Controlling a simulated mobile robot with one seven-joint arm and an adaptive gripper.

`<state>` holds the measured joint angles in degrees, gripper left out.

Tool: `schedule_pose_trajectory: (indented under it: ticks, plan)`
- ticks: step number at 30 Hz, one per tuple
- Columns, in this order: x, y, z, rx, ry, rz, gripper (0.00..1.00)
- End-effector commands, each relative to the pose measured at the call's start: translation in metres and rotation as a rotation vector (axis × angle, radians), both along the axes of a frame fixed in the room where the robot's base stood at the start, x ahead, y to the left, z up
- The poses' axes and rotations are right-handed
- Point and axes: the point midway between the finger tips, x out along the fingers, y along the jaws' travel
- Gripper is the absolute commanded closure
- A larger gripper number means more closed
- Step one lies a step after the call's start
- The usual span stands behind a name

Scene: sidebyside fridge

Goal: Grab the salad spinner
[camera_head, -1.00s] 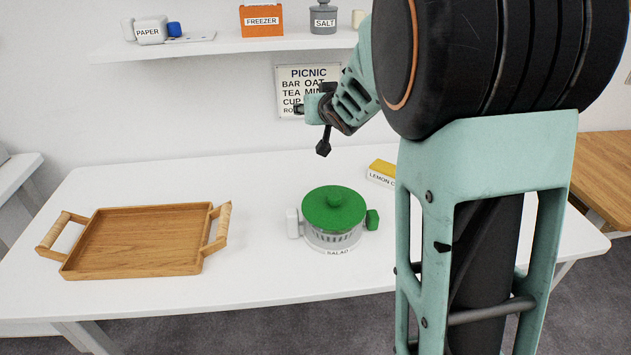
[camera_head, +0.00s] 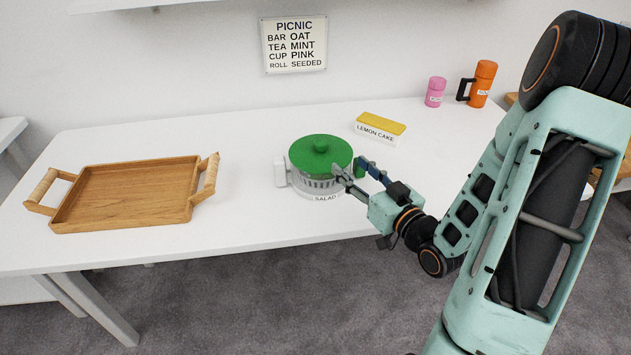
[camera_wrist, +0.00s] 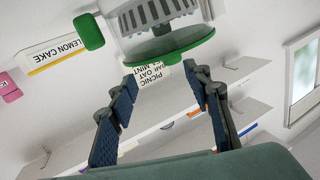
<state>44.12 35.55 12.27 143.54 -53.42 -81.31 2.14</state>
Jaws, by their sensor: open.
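The salad spinner (camera_head: 318,182) stands on the white table in the head view. It has a green lid (camera_head: 320,150) with a round knob, a pale slotted bowl, a white side handle (camera_head: 280,173) on the left and a green one (camera_head: 360,167) on the right. My gripper (camera_head: 350,168) is open at its right side, the fingers near the green handle; contact cannot be told. In the wrist view the spinner appears upside down, its green lid (camera_wrist: 170,47) just past the open fingertips (camera_wrist: 165,80). The green handle (camera_wrist: 88,31) is left of both fingers there.
A wooden tray (camera_head: 65,219) with two handles lies on the left of the table. A lemon cake box (camera_head: 378,130) sits behind the spinner to the right. A pink canister (camera_head: 435,92) and an orange flask (camera_head: 483,84) stand at the back right. Table between tray and spinner is clear.

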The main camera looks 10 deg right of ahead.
Motion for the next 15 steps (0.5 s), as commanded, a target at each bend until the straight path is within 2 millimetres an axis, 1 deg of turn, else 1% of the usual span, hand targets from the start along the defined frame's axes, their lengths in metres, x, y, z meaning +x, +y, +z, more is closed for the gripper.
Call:
schedule_pose_trajectory:
  ticks: [1, 4, 7, 15]
  plan:
    - [-0.003, 0.004, -0.002, -0.022, -0.021, 0.016, 0.55]
    - [-0.006, 0.008, -0.001, -0.057, -0.054, 0.037, 0.55]
    - [-0.002, 0.013, 0.0, -0.071, -0.069, 0.047, 0.55]
    - [0.037, 0.029, 0.001, -0.072, -0.069, 0.048, 0.55]
